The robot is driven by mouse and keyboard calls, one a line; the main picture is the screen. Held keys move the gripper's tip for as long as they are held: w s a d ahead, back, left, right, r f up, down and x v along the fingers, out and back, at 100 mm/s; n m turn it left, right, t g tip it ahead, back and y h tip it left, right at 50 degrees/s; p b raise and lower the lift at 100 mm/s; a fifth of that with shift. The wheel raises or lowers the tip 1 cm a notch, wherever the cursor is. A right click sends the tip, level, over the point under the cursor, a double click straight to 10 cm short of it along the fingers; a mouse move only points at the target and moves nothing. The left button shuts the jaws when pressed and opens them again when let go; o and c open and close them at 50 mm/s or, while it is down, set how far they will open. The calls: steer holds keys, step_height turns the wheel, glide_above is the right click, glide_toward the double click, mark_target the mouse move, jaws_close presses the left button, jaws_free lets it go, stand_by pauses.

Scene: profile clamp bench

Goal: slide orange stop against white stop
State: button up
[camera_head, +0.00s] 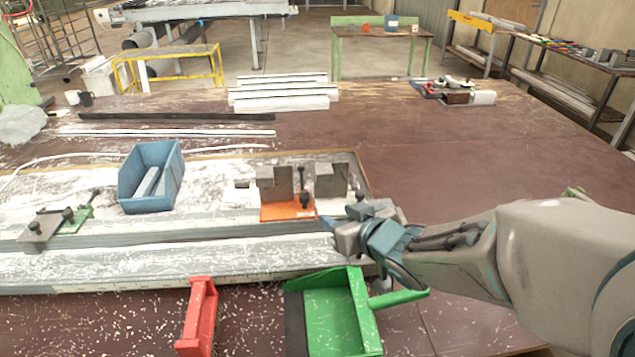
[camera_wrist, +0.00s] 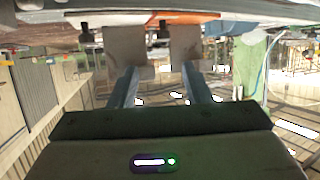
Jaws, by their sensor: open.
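The orange stop (camera_head: 287,209) has an orange base with an upright grey plate and a black clamp knob. It stands on the pale profile bed in the head view. A second stop with a grey plate (camera_head: 331,180) stands close to its right; its base looks white, partly hidden. In the wrist view, upside down, the orange base (camera_wrist: 135,19) and a whitish base (camera_wrist: 190,17) show along the top, with two grey plates below. My gripper (camera_head: 338,228) is open and empty, in front and right of the orange stop. Its fingers (camera_wrist: 160,84) point toward the plates; contact cannot be told.
A blue bin (camera_head: 133,190) and a green clamp (camera_head: 76,220) stand left on the bed. White profiles (camera_head: 280,103) lie behind.

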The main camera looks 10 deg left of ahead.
mark_target(307, 201)
steer(key=p+x, duration=0.2)
steer(key=x, duration=1.1)
steer(key=shift+a+f, duration=0.15)
steer(key=shift+a, duration=0.2)
jaws_close()
